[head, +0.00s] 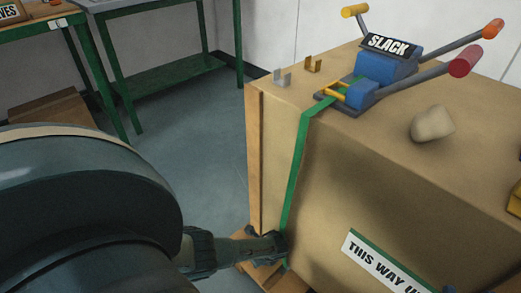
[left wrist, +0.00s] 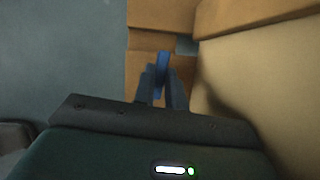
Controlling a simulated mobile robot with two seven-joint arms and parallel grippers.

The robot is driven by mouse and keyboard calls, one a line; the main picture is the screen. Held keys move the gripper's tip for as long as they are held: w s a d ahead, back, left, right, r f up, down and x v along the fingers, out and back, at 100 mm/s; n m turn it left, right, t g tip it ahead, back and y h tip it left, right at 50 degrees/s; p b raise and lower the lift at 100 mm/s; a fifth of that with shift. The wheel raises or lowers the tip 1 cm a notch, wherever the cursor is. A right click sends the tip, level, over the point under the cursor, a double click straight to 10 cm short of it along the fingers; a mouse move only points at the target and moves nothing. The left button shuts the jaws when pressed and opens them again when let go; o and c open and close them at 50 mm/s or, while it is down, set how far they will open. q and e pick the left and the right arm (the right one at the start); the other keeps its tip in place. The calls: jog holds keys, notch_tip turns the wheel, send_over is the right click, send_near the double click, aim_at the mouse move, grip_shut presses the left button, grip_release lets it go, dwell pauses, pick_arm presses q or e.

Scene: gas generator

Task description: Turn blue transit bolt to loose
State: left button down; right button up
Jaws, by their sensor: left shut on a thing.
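The blue transit bolt (left wrist: 163,61) shows in the left wrist view as a narrow blue piece between my fingers, by the wooden base of the crate. My left gripper (left wrist: 162,82) is shut on it. In the head view my left gripper (head: 277,247) reaches in low at the crate's bottom front corner, beside the green strap. The bolt is hidden there behind the fingers, so I cannot tell its turned position. My right gripper is not in view.
A large tan crate (head: 350,185) fills the right, with a green strap (head: 297,170), a blue ratchet marked SLACK (head: 388,66) and a beige lump (head: 432,124) on top. A green-legged bench (head: 165,82) stands at the back left. Grey floor (head: 195,150) lies clear between them.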

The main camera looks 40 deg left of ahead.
pick_arm(q)
jog(key=c, duration=1.4)
grip_release()
jog(key=shift+c, duration=0.2)
